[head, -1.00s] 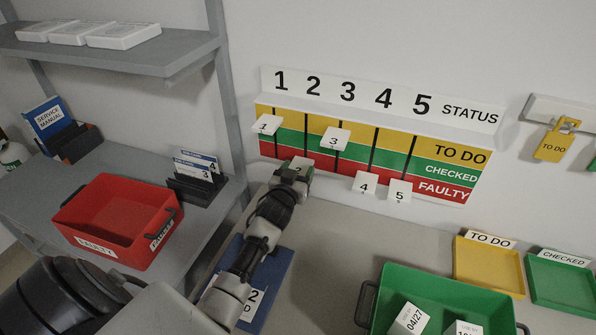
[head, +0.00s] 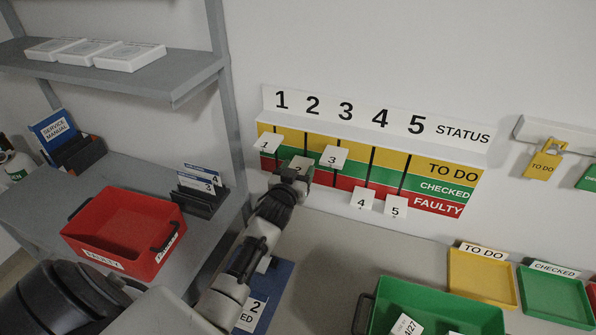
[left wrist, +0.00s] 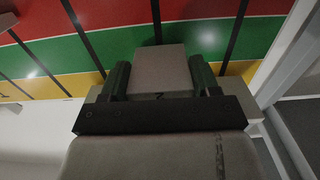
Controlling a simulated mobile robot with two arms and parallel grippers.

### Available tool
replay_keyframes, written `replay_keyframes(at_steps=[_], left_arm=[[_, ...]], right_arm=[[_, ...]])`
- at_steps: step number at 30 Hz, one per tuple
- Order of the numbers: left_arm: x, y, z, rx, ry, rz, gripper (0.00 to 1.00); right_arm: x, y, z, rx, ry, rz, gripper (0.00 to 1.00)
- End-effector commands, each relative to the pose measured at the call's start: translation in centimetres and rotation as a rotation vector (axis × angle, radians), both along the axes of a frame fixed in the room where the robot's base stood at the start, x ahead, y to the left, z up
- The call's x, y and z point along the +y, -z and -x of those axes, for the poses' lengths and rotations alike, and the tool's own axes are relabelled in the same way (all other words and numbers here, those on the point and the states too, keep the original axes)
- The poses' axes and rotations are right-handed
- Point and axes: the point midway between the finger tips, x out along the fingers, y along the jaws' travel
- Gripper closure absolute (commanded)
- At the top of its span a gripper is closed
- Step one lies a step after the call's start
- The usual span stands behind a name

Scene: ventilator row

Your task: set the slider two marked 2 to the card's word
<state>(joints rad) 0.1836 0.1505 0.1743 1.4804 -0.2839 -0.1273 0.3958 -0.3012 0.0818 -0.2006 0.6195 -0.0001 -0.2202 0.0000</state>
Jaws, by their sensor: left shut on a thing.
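The status board (head: 455,188) hangs on the wall with yellow TO DO, green CHECKED and red FAULTY bands. My left gripper (head: 298,168) is shut on slider 2 (head: 302,162), a pale block in column 2. Slider 2 sits lower than sliders 1 and 3 and higher than 4 and 5, about at the green band. In the left wrist view the block (left wrist: 163,68) is between the two fingers (left wrist: 160,80), with the green band beside it. The blue card (head: 276,290) lies below, partly behind my arm; "2" and "ED" show, the rest is hidden. My right gripper is not in view.
Neighbouring slider 1 (head: 266,143) and slider 3 (head: 333,156) stand close on either side. Slider 4 (head: 362,200) and slider 5 (head: 396,206) are lower. A red tray (head: 125,235), a green crate (head: 440,315) and a yellow tray (head: 481,280) stand around my arm.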

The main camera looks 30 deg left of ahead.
Motion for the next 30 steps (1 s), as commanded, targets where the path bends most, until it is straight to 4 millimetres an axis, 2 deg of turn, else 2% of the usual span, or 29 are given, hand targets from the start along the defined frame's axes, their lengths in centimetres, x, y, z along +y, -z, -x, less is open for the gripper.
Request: replay_keyframes(at_steps=[1, 6, 17, 20, 30], left_arm=[[0.0, 0.0, 0.0, 0.0, 0.0, -0.001, 0.35], [0.0, 0.1, 0.0, 0.0, 0.0, 0.0, 0.13], [-0.2, 0.2, 0.6, -0.001, 0.0, 0.0, 0.13], [-0.4, 0.3, 1.8, 0.0, 0.001, 0.0, 0.13], [-1.9, 0.3, 8.1, 0.001, 0.0, 0.0, 0.13]], right_arm=[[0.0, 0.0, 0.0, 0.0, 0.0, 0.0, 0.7], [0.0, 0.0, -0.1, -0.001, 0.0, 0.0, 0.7], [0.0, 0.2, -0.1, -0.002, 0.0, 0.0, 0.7], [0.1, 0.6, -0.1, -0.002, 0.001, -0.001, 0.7], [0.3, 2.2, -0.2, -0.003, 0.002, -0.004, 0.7]])
